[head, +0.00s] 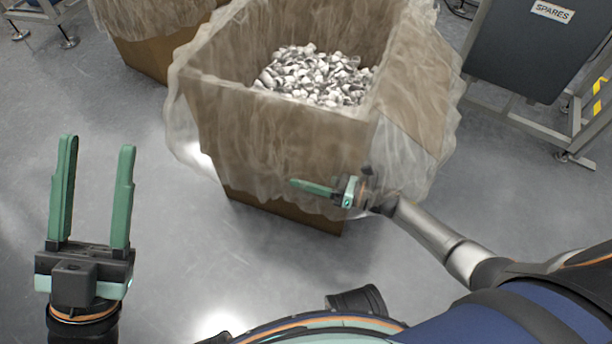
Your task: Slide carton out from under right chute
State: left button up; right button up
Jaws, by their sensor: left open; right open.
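A tall brown carton (285,140) stands on the floor in the upper middle of the head view. A clear plastic liner (440,140) hangs over its rim, and many small white caps (318,76) lie inside. My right gripper (300,185) is low at the carton's front face, its green fingers pointing left across it; I cannot tell whether they touch. It is open. My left gripper (94,145) is open and empty, fingers pointing up the picture, over the floor left of the carton. No chute can be clearly made out.
A second lined carton (150,50) stands behind at the upper left. A dark panel marked SPARES (530,45) on a grey metal frame (525,120) stands at the right. The grey floor is clear left of and in front of the carton.

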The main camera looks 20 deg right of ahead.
jog(key=shift+d, duration=0.15)
jog(key=shift+d, duration=0.25)
jog(key=p+v, duration=0.1)
jog(key=v, duration=1.1)
jog(key=shift+s+a+p, duration=0.15)
jog(key=shift+p, duration=0.25)
